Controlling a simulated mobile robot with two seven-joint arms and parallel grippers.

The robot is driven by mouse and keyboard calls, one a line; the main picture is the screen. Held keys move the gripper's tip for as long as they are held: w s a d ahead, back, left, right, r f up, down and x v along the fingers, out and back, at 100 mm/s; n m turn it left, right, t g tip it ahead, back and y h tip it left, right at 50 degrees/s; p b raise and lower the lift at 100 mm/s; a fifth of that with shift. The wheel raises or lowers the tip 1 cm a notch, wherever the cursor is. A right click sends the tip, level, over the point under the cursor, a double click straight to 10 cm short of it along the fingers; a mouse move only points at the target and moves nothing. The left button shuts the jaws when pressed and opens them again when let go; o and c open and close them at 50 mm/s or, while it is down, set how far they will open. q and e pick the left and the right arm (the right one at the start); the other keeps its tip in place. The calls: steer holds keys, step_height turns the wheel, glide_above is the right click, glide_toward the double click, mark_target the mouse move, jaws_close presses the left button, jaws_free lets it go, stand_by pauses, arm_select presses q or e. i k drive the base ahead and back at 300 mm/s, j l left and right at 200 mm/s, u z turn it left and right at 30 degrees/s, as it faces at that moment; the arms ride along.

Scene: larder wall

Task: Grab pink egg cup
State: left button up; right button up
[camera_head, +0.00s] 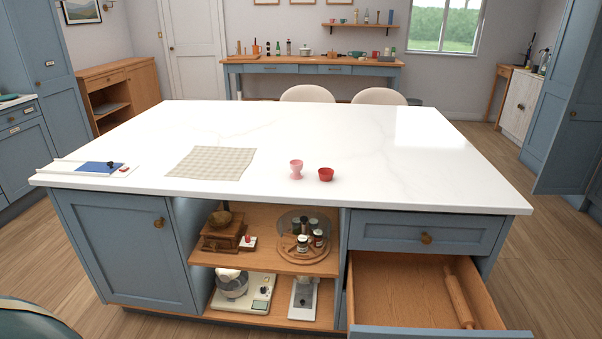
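The pink egg cup (296,169) stands upright on the white island worktop (330,130), near its front edge and right of the middle. A small red bowl (326,174) stands just to its right, with a narrow gap between them. Nothing touches or covers the egg cup. Neither of my grippers shows in the head view. A dark rounded shape at the bottom left corner is cut off, and I cannot tell what it is.
A checked cloth (212,163) lies left of the egg cup; a white board with a blue patch (100,167) lies at the far left. Below, a drawer (425,290) holding a rolling pin (458,301) stands open towards me. Open shelves (262,259) hold kitchen appliances. The worktop behind the cup is clear.

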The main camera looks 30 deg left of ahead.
mark_target(296, 169)
steer(key=j+z, duration=0.15)
steer(key=z, duration=0.25)
steer(key=j+z, duration=0.2)
steer(key=z, duration=0.2)
steer(key=j+z, duration=0.3)
steer(key=j, duration=0.25)
steer(key=j+z, duration=0.25)
steer(key=j, duration=0.25)
steer(key=k+j, duration=0.1)
steer(key=j, duration=0.25)
steer(key=k+j+z, duration=0.15)
steer(key=j, duration=0.6)
steer(key=k+z, duration=0.05)
